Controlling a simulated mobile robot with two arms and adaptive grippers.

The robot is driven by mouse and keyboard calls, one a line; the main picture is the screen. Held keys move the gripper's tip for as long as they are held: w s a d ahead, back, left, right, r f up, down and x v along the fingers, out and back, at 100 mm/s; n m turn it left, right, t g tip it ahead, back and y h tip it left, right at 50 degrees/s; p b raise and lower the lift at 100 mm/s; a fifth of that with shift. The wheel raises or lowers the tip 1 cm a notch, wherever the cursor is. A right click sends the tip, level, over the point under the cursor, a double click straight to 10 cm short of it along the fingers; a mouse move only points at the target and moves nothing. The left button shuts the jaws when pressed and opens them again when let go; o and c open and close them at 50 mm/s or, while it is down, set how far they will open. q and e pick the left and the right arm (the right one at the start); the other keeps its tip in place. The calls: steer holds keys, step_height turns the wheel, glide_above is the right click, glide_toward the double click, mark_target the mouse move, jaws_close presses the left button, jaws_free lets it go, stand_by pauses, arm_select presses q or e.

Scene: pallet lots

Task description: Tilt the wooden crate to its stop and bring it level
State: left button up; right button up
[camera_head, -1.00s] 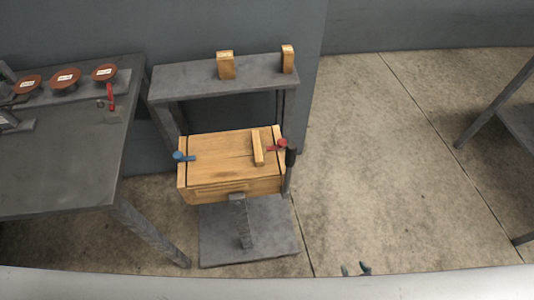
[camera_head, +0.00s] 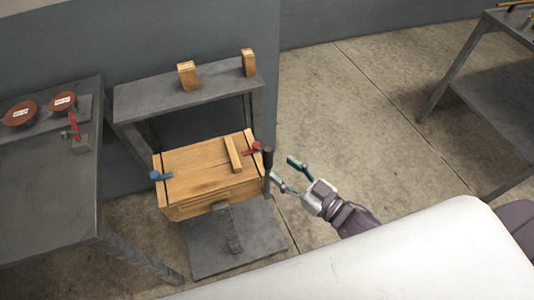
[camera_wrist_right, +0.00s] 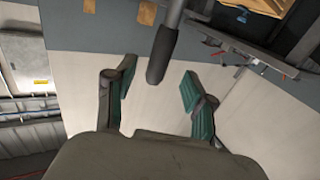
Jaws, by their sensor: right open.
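The wooden crate (camera_head: 198,172) sits on a post above a grey base plate (camera_head: 245,248) in the head view. A blue knob (camera_head: 156,175) is at its left end and a red knob (camera_head: 256,148) at its right. A dark upright handle (camera_head: 267,160) stands at the crate's right side. My right gripper (camera_head: 285,172) is open just right of the handle, apart from it. In the right wrist view the handle (camera_wrist_right: 163,50) hangs ahead, with its end near the gap between the open fingers (camera_wrist_right: 157,92). My left gripper is not in view.
A grey shelf (camera_head: 215,91) with two wooden blocks (camera_head: 188,75) stands behind the crate. A grey table (camera_head: 45,190) at left holds red discs (camera_head: 62,101) and a red-handled clamp (camera_head: 73,127). Another table (camera_head: 490,90) is at right. The floor (camera_head: 350,110) between is clear.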

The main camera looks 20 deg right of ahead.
mark_target(272, 161)
steer(key=x, duration=0.6)
steer(key=shift+w+a+p, duration=0.1)
steer(key=shift+w+p, duration=0.1)
steer(key=shift+p, duration=0.15)
steer(key=shift+c, duration=0.2)
jaws_close()
